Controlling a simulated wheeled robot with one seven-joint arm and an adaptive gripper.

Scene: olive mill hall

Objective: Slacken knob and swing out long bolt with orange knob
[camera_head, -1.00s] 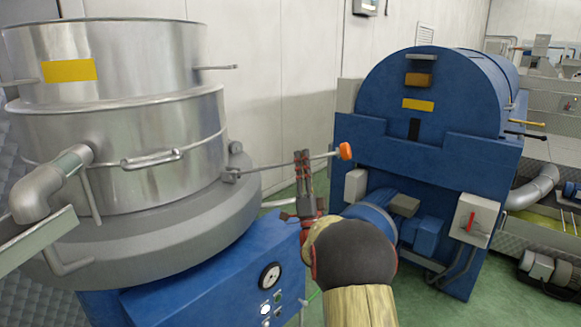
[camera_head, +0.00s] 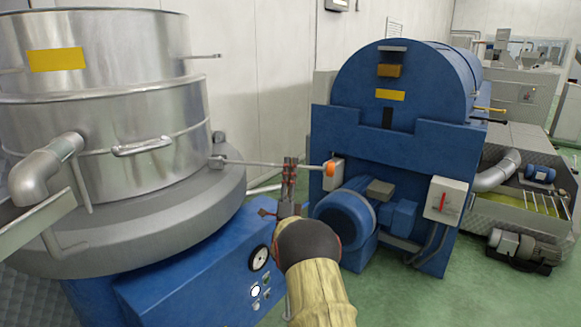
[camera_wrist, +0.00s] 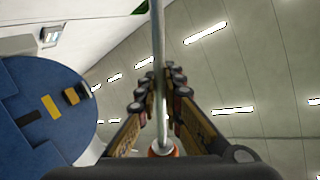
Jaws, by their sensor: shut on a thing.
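The long bolt (camera_head: 258,164) is a thin grey rod running from a bracket (camera_head: 217,163) on the steel vat to an orange knob (camera_head: 329,168) at its free end. It lies almost level and points away from the vat to the right. My gripper (camera_head: 290,170) is shut on the rod, between the bracket and the knob, closer to the knob. In the wrist view the rod (camera_wrist: 158,50) passes between the finger pads (camera_wrist: 158,92), and the knob (camera_wrist: 163,151) is partly hidden low in the picture, behind my gripper body.
The steel vat (camera_head: 105,100) stands at left on a blue base (camera_head: 190,270) with a gauge. A blue domed machine (camera_head: 345,115) with a motor (camera_head: 345,218) stands behind the knob and my arm. Green floor (camera_head: 410,300) is open at lower right.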

